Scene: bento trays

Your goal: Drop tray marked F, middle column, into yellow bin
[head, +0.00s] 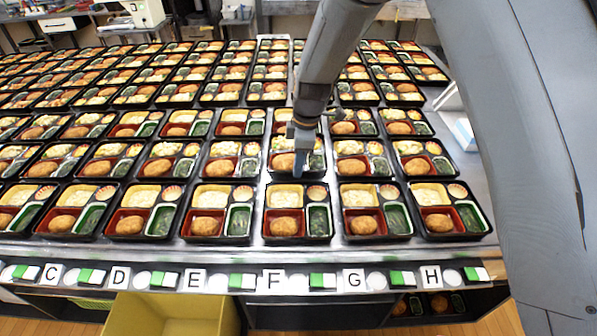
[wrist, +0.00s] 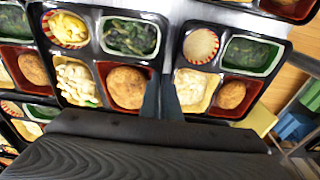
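The F label (head: 273,281) is on the table's front edge. Behind it, the second-row tray (head: 322,168) of that column is black, with a croquette, greens and white food. It sits slightly higher in the picture than its row neighbours. My gripper (head: 298,170) points down at this tray's front rim. In the wrist view, my gripper's two fingers (wrist: 160,90) straddle the near rim of the tray (wrist: 88,52), close together, and look shut on it. The yellow bin (head: 118,325) stands below the table's front edge, at lower left.
The front-row tray (head: 268,225) of the column lies just in front, close to my fingers; it also shows in the wrist view (wrist: 212,67). Trays surround closely on all sides. Blue (wrist: 293,125) and green bins (wrist: 312,95) show at right in the wrist view.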

